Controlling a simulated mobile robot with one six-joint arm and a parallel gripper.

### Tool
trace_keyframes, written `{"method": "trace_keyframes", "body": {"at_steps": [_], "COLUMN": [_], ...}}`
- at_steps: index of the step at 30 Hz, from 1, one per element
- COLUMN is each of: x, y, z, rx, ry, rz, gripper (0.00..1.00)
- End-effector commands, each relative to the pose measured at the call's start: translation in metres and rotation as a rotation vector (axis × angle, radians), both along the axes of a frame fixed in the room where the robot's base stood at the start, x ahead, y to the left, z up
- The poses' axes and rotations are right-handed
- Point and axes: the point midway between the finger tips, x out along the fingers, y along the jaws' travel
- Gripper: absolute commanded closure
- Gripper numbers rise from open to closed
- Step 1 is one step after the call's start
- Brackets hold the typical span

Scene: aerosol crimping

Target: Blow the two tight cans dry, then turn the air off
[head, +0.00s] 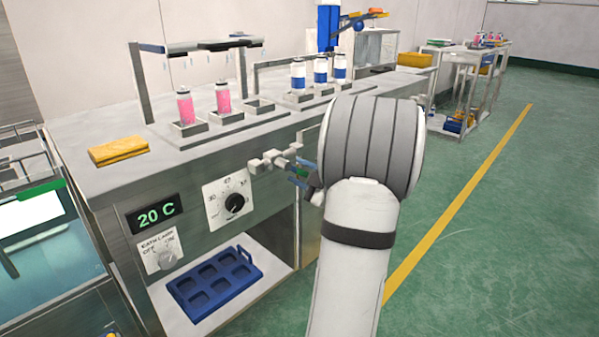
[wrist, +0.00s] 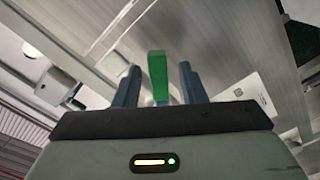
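Two pink cans with grey tops stand upright in square sockets on the bench, the left can (head: 185,106) and the right can (head: 222,98). A bar with dark heads (head: 228,44) spans above them. My gripper (head: 299,178) is at the bench's front face, beside a pale pipe fitting (head: 270,161). In the wrist view my gripper's two blue fingers (wrist: 158,68) stand either side of a green handle (wrist: 157,80), with a visible gap on each side.
An empty socket (head: 259,105) is right of the pink cans. Several blue-and-white cans (head: 320,71) stand further right. A yellow sponge (head: 118,150) lies on the bench's left. A dial (head: 235,203), a 20 C display (head: 156,215) and a blue tray (head: 214,282) are below. Green floor is clear at right.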

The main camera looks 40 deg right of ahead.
Motion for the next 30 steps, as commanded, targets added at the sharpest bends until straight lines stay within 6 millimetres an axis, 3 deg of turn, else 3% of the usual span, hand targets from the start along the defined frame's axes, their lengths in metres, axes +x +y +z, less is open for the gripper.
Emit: {"method": "trace_keyframes", "body": {"at_steps": [12, 23, 26, 30], "x": [-0.065, -0.072, -0.072, -0.073], "y": [-0.006, -0.005, -0.008, -0.037], "z": [0.001, 0.000, -0.001, -0.014], "rx": [0.002, 0.000, 0.006, 0.084], "ry": [0.000, 0.000, 0.002, 0.039], "rz": [-0.004, 0.000, -0.012, -0.166], "gripper": [0.63, 0.63, 0.70, 0.82]}}
